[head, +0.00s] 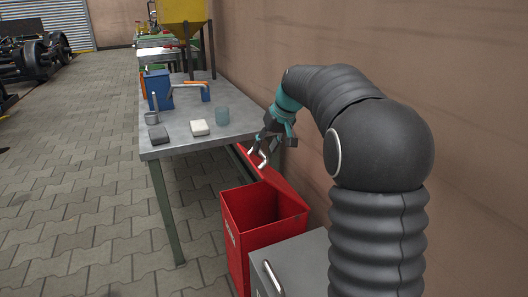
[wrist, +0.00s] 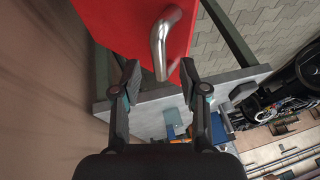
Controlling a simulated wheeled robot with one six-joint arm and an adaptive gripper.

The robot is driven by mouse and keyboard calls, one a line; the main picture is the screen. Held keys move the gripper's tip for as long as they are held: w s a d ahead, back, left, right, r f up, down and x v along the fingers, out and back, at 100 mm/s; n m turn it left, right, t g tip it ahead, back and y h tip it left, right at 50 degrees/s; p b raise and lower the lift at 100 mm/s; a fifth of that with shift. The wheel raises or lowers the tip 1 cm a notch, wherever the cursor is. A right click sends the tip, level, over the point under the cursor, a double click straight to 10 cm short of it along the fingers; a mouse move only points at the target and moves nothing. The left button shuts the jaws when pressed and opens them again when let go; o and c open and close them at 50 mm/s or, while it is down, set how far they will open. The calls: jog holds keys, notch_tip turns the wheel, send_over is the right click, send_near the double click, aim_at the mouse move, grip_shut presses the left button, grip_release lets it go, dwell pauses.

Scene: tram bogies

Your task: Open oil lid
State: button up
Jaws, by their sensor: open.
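The red bin (head: 262,226) stands on the floor past the near end of the table, with faint, unreadable lettering on its side. Its red lid (head: 284,184) is raised and tilted back, and the dark inside shows. The lid fills the top of the wrist view (wrist: 115,25), with a bent metal handle (wrist: 160,40) on it. My gripper (wrist: 159,68) is open, its fingers on either side of the handle's lower end, with gaps between. In the head view my gripper (head: 260,146) is at the lid's upper edge. Whether it touches the lid is unclear.
A grey cabinet (head: 295,262) stands in front of the bin. The wall is close on the right; paved floor lies left.

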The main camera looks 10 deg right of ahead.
jog(key=shift+x, duration=1.15)
grip_shut()
